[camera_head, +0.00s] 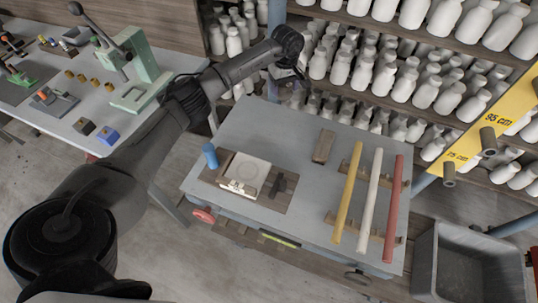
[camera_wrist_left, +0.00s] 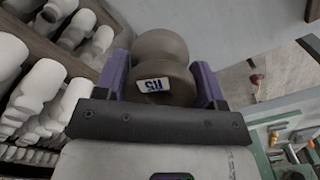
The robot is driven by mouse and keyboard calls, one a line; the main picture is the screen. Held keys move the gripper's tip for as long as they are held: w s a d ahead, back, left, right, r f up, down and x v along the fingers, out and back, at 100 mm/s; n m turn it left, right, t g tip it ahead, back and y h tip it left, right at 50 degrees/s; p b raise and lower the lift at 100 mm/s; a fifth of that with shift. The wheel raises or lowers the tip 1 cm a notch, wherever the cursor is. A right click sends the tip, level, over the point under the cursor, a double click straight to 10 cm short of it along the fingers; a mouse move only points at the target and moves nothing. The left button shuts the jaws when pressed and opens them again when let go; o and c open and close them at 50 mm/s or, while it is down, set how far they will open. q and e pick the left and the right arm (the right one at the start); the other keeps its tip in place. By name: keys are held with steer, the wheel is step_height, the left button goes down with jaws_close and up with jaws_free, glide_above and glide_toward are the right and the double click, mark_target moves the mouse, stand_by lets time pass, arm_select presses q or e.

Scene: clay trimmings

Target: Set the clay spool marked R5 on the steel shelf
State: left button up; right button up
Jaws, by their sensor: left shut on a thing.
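My left gripper (camera_wrist_left: 163,80) is shut on a brown clay spool (camera_wrist_left: 163,48), with a purple finger on each side of it. The spool has two rounded ends and a narrower waist. A white label with dark blue marks is on its near end; it is tilted and I cannot read it surely. In the head view my left gripper (camera_head: 288,72) is over the far edge of the grey worktable, before the bottle racks. The spool is hard to make out there. My right gripper is out of view. I cannot surely identify a steel shelf.
Racks packed with white bottles (camera_head: 385,85) stand behind the grey worktable (camera_head: 270,125). On it lie a board with a pale slab (camera_head: 245,172), a blue cup (camera_head: 209,156) and three coloured rods (camera_head: 370,200). A yellow sign (camera_head: 480,130) and a grey bin (camera_head: 470,262) are at right.

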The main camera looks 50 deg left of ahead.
arm_select(q)
steer(key=b, duration=0.2)
glide_above(251, 120)
step_height(251, 120, down, 7)
steer(key=shift+w+f, duration=0.1)
steer(key=shift+f, duration=2.05)
steer(key=shift+f+b, duration=0.15)
steer(key=shift+b, duration=0.2)
steer(key=o, duration=1.1)
